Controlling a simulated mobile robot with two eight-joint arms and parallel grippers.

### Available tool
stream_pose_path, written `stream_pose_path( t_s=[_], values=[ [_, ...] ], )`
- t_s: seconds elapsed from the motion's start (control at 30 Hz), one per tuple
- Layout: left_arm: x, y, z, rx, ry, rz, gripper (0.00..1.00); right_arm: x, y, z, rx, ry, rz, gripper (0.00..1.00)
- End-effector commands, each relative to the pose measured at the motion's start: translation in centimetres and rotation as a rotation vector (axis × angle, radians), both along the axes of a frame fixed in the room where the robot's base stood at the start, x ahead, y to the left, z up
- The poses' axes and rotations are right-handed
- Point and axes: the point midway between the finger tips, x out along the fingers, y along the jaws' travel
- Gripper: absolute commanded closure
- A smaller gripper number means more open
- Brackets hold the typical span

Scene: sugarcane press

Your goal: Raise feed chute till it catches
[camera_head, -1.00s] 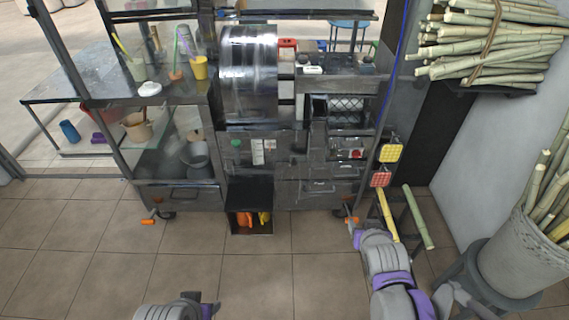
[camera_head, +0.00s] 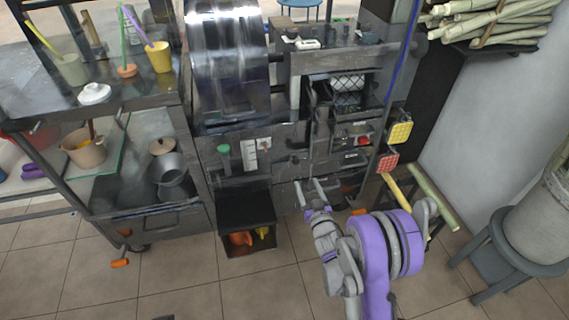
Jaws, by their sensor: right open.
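The sugarcane press (camera_head: 300,135) stands ahead, with a shiny curved metal cover (camera_head: 228,65) at its left. Right of the cover is a feed opening with wire mesh (camera_head: 350,88). I cannot clearly tell the feed chute from the dark metal panels below this opening. My right gripper (camera_head: 317,187) is open and empty, its fingers pointing up toward the press's lower front panel. Whether it touches the panel is unclear. My left gripper is out of view.
A red button (camera_head: 365,141) and yellow (camera_head: 400,132) and red (camera_head: 388,162) pads sit at the press's right side. An open bin (camera_head: 247,222) is below. A stool (camera_head: 500,255) with a cane bucket stands right. Shelves with cups are left.

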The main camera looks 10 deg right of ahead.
Motion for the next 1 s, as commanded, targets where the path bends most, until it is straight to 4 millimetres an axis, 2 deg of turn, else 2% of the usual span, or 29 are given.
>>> stream_pose_path(
  t_s=[0.07,0.27,0.7,0.83,1.0],
  values=[
    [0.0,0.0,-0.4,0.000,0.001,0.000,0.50,0.0,0.0,-0.8,0.000,-0.013,0.007,0.35],
    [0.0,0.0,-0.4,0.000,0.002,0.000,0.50,1.4,0.2,-0.9,0.001,-0.020,0.011,0.35],
    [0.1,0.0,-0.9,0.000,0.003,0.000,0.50,9.2,0.4,-1.0,0.001,-0.018,0.010,0.35],
    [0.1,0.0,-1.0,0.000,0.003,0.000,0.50,10.4,0.5,-1.0,0.001,-0.018,0.010,0.35],
    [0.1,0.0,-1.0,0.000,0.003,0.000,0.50,10.9,0.5,-0.9,0.001,-0.018,0.010,0.35]
  ],
)
